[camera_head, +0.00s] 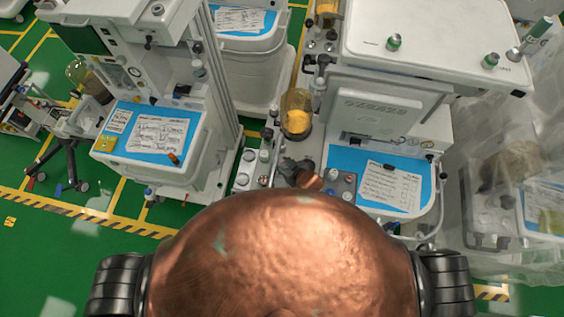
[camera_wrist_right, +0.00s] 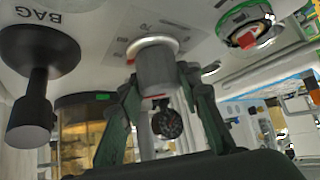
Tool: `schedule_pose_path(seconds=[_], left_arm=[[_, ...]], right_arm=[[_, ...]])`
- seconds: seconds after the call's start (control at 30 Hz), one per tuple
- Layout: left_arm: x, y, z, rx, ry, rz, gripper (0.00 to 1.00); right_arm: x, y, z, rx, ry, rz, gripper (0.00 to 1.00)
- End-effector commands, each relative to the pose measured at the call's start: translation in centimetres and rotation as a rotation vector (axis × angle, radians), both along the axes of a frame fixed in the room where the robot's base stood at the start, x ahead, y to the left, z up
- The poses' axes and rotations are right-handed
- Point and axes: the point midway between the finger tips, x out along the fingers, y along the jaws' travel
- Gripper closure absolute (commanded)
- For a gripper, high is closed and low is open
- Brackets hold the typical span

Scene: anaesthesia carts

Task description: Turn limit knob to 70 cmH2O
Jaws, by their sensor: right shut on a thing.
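The limit knob (camera_wrist_right: 156,68) is a grey cylinder with a pale ring at its base, in the middle of the right wrist view. It sits on a pale panel (camera_wrist_right: 108,17) with a printed scale, and a "70" shows just above the ring. A small red mark shows near the knob's free end. My right gripper (camera_wrist_right: 159,88) is shut on the knob, one green finger on each side. In the head view my right gripper (camera_head: 291,168) is a small dark shape above my copper body, and the knob cannot be made out there. My left gripper is out of view.
A black knob (camera_wrist_right: 39,60) beside the word "BAG" stands close on the left. A green-ringed knob (camera_wrist_right: 246,30) with a red part is on the right. In the head view, an amber canister (camera_head: 297,112) and the right cart's blue worktop (camera_head: 345,158) are near the gripper.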

Motion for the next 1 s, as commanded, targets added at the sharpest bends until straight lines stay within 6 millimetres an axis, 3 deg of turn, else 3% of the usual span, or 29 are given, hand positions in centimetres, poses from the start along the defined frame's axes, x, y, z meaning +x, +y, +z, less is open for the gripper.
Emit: schedule_pose_path(seconds=[0.3,0.87,0.9,1.0], left_arm=[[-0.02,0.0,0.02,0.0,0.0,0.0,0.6],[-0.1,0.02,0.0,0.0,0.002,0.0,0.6],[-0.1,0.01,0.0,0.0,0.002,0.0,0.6],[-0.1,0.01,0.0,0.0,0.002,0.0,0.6]], right_arm=[[-0.03,0.14,-0.04,0.003,0.001,-0.14,0.93],[0.1,0.07,0.06,0.001,-0.003,-0.171,0.93],[0.09,0.07,0.07,0.001,-0.003,-0.171,0.66],[0.09,0.07,0.07,0.001,-0.003,-0.17,0.59]])
